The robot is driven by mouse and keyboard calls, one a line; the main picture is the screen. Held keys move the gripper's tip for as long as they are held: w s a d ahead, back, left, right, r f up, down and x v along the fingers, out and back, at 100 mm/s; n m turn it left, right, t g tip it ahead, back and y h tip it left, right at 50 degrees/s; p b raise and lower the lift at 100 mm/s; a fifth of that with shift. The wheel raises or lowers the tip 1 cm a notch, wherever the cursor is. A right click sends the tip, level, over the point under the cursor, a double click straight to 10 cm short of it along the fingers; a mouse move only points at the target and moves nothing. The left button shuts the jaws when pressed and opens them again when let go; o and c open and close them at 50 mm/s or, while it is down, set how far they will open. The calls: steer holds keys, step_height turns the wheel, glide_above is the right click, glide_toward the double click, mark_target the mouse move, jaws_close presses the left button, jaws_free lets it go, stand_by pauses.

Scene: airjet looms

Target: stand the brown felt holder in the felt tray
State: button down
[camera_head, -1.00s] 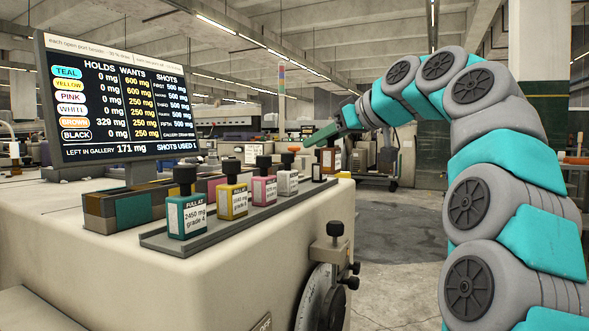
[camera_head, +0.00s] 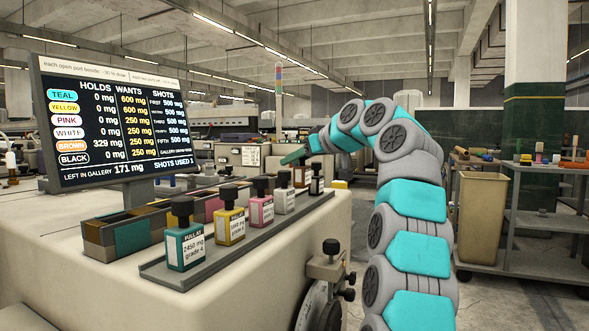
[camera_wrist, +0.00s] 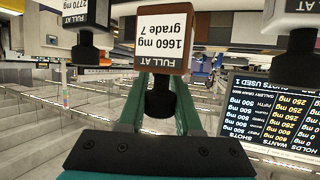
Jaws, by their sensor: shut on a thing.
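The brown felt holder (camera_wrist: 162,50) has a white label reading 1660 mg grade 7 and a black neck; it hangs upside down in the wrist view. My gripper (camera_wrist: 160,105) is shut on its neck. In the head view my gripper (camera_head: 298,157) is over the far end of the long grey felt tray (camera_head: 160,272), with the brown holder (camera_head: 302,177) between the white and black holders. I cannot tell whether its base touches the tray. Teal (camera_head: 185,245), yellow (camera_head: 230,222), pink (camera_head: 260,208), white (camera_head: 284,198) and black (camera_head: 316,184) holders stand along the tray.
A box with coloured compartments (camera_head: 132,237) lies behind the tray on the pale machine top (camera_head: 75,270). A display screen (camera_head: 110,125) stands at the back left. A beige bin (camera_head: 482,215) and a shelf cart (camera_head: 545,220) are to the right.

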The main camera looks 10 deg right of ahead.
mark_target(295, 173)
steer(key=shift+f+b, duration=1.5)
steer(key=shift+f, duration=0.2)
steer(key=shift+f, duration=0.2)
steer(key=c, duration=0.6)
jaws_free()
steer(key=shift+r, duration=0.15)
steer(key=shift+s+d+r, duration=0.1)
steer(key=shift+s, duration=0.05)
steer(key=v, duration=1.1)
steer(key=shift+s+d, duration=0.15)
steer(key=shift+s, duration=0.2)
steer(key=shift+r, duration=0.1)
